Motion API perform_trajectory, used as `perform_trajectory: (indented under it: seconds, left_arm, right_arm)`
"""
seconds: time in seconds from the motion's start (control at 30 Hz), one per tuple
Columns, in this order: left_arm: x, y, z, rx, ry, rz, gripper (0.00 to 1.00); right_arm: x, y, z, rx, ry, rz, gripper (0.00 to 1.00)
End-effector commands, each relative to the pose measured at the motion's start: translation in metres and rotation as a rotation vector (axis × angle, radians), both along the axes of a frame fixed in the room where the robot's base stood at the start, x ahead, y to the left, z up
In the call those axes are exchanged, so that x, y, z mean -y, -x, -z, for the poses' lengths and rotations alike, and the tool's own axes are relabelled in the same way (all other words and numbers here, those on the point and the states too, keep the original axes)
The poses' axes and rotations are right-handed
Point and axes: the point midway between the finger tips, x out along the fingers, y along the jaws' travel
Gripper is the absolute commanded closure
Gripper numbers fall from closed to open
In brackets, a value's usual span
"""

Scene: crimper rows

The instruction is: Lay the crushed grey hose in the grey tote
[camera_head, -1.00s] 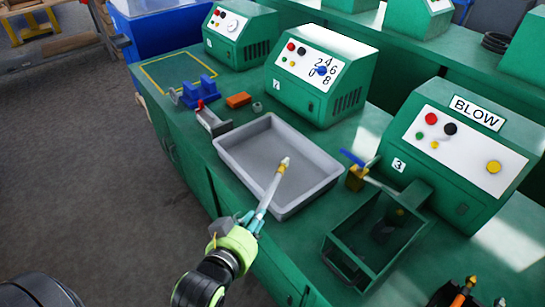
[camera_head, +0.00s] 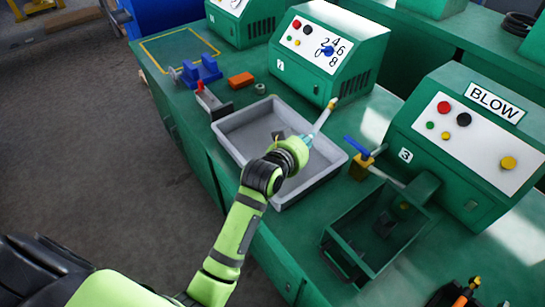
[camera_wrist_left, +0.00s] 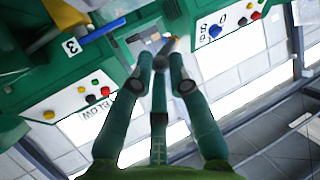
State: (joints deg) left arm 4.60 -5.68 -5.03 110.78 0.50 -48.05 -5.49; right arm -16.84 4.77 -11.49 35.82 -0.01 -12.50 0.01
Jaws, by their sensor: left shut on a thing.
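My left gripper (camera_head: 307,140) is above the tote's right part, shut on the grey hose (camera_head: 321,121). The hose is a short pale tube with a yellowish end, held tilted up, its tip appearing over the tote's far right rim. In the left wrist view, the hose (camera_wrist_left: 160,64) shows between the two fingers of the gripper (camera_wrist_left: 160,80), its orange-yellow tip pointing away. My right gripper is out of view.
The BLOW machine (camera_head: 465,135), with a blue-handled valve (camera_head: 358,150) and a green open bin (camera_head: 350,235), stands right of the tote. Machine 7 (camera_head: 325,55) is behind it. A red-handled tool (camera_head: 207,99), orange block (camera_head: 241,80) and blue fixture (camera_head: 203,70) lie left.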

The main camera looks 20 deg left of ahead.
Motion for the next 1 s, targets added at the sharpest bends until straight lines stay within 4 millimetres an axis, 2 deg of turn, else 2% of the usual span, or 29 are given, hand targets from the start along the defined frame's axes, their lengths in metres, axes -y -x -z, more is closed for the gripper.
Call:
perform_trajectory:
  seconds: [0.03,0.2,0.4,0.57,0.8,1.0]
  left_arm:
    - [-0.014,0.004,0.007,-0.005,-0.008,-0.002,1.0]
    - [-0.051,0.015,0.03,-0.005,-0.007,-0.002,1.0]
    - [-0.08,0.023,0.048,-0.001,-0.003,-0.001,1.0]
    - [-0.086,0.025,0.057,0.0,0.0,-0.001,1.0]
    - [-0.086,0.025,0.09,0.0,0.001,-0.001,1.0]
    - [-0.086,0.025,0.092,0.002,-0.001,-0.001,1.0]
  right_arm:
    - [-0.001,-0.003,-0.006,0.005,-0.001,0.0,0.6]
    - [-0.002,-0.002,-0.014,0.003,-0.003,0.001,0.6]
    - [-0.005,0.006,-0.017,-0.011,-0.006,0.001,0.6]
    - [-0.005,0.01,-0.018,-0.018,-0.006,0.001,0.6]
    - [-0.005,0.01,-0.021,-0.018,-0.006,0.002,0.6]
    - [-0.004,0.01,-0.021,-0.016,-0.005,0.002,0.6]
